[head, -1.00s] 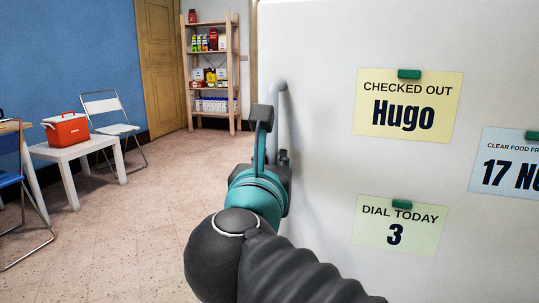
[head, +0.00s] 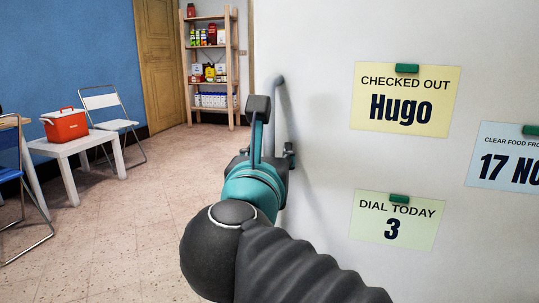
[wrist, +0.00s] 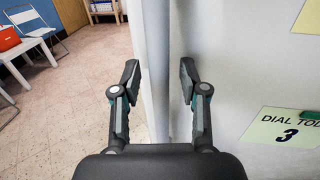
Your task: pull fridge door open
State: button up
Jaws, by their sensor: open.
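The fridge door (head: 320,60) is a large white panel filling the right of the head view. Its vertical grey bar handle (head: 280,110) runs near the door's left edge. In the wrist view the handle (wrist: 158,25) passes between the two fingers of my gripper (wrist: 160,75). The fingers stand apart, one on each side of the bar, with visible gaps. In the head view my gripper (head: 272,130) is at the handle, and my wrist hides the handle's lower part. I cannot tell how deep the bar sits between the fingers. The door looks shut.
Paper notes under green magnets, such as the yellow Hugo note (head: 400,110), are on the door. At left, a white table (head: 70,150) carries a red cooler (head: 66,125) beside folding chairs (head: 110,110). A stocked wooden shelf (head: 187,80) stands behind. The tiled floor between is clear.

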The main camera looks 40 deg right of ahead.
aim_at(268, 91)
notch_tip(268, 91, up, 10)
jog(key=shift+f, duration=0.15)
dwell(0.3)
jog(key=shift+c, duration=0.2)
